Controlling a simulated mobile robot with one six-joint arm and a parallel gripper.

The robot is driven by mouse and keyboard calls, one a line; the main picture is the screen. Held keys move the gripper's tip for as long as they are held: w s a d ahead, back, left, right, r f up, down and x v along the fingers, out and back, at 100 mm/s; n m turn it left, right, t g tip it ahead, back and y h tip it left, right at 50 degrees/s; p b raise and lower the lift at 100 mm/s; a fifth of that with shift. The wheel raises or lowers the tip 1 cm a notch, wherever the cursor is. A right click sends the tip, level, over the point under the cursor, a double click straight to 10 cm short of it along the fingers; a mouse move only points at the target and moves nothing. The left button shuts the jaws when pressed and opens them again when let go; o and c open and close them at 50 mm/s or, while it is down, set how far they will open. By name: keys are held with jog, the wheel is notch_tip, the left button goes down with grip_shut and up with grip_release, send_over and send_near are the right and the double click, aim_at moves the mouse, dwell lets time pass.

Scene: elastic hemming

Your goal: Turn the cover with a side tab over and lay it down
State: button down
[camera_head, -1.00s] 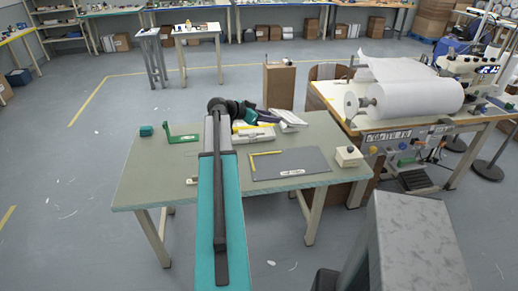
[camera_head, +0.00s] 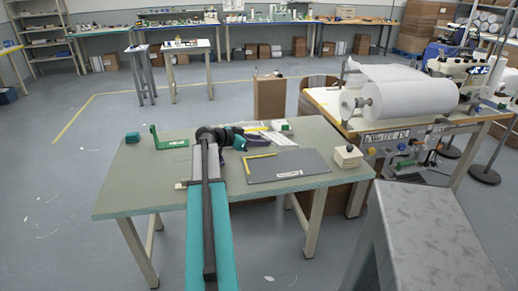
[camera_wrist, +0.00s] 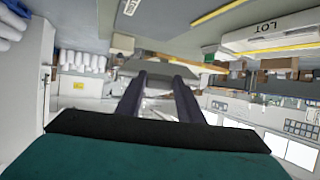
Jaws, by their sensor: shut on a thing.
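My gripper (camera_wrist: 162,78) has its two dark fingers shut on a grey, plate-like piece at their tips, which I take to be the cover (camera_wrist: 160,68). The wrist view is upside down, and I cannot make out the side tab. In the head view my gripper (camera_head: 254,140) is over the back middle of the table (camera_head: 140,183), pointing right. A pale flat piece (camera_head: 278,139) shows just beyond the fingertips; I cannot tell whether it is the held cover or lies on the table.
A dark grey mat (camera_head: 300,165) with a yellow rule (camera_head: 262,156) lies at the table's right. A cream box (camera_head: 348,156) stands by the right edge. A green bracket (camera_head: 168,140) and teal block (camera_head: 132,137) stand back left. The front left tabletop is clear.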

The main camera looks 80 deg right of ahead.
jog(key=shift+f+b, duration=0.25)
jog(key=shift+b, duration=0.25)
notch_tip(320, 180, down, 10)
jog(key=b, duration=0.9)
jog(key=shift+r, duration=0.15)
jog(key=shift+f, duration=0.35)
dwell(0.9)
jog(key=c, duration=1.1)
grip_release()
jog(key=shift+a, duration=0.1)
jog(key=b+v, duration=0.1)
jog(key=v, duration=1.2)
jog(key=shift+w+a+r, duration=0.15)
jog(key=shift+a+r, duration=0.15)
jog(key=shift+r, duration=0.05)
